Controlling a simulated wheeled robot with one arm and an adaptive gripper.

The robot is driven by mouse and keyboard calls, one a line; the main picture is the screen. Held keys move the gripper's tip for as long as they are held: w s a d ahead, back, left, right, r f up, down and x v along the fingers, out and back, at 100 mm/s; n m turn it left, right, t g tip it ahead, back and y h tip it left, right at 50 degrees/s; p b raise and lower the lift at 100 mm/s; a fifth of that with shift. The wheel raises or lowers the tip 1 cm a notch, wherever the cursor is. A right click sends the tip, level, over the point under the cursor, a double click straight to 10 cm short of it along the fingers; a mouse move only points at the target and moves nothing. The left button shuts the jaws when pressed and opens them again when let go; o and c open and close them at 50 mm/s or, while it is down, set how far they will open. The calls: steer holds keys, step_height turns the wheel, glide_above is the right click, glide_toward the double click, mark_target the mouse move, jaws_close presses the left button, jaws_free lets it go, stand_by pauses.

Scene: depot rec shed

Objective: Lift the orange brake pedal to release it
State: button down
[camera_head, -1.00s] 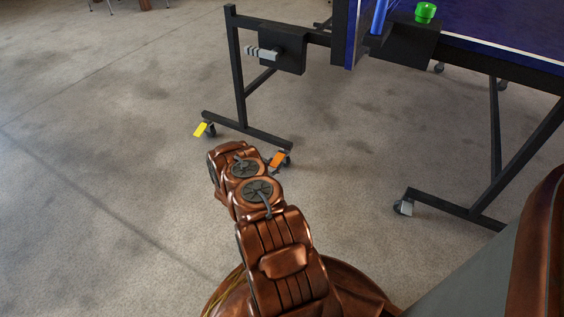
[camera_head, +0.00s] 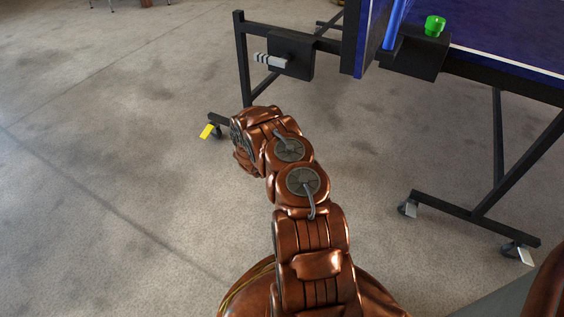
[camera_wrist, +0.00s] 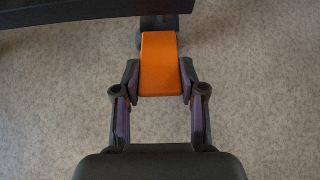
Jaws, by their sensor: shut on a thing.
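The orange brake pedal (camera_wrist: 160,66) is in the upper middle of the wrist view, attached to a dark caster under the table frame. My gripper (camera_wrist: 160,84) has one finger on each side of the pedal's near end and is shut on it. In the head view my arm hides both the pedal and the fingertips. Whether the pedal is raised or pressed down cannot be told from here.
A yellow pedal (camera_head: 207,131) shows on the left caster of the same leg. The blue table (camera_head: 510,35) carries a green object (camera_head: 434,26). Another leg with grey-pedalled casters (camera_head: 517,252) stands at the right. The floor at left is clear.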

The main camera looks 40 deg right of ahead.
steer(key=shift+w, duration=0.15)
steer(key=c, duration=0.6)
jaws_free()
steer(key=shift+c, duration=0.2)
steer(key=shift+r, duration=0.1)
steer(key=v, duration=1.2)
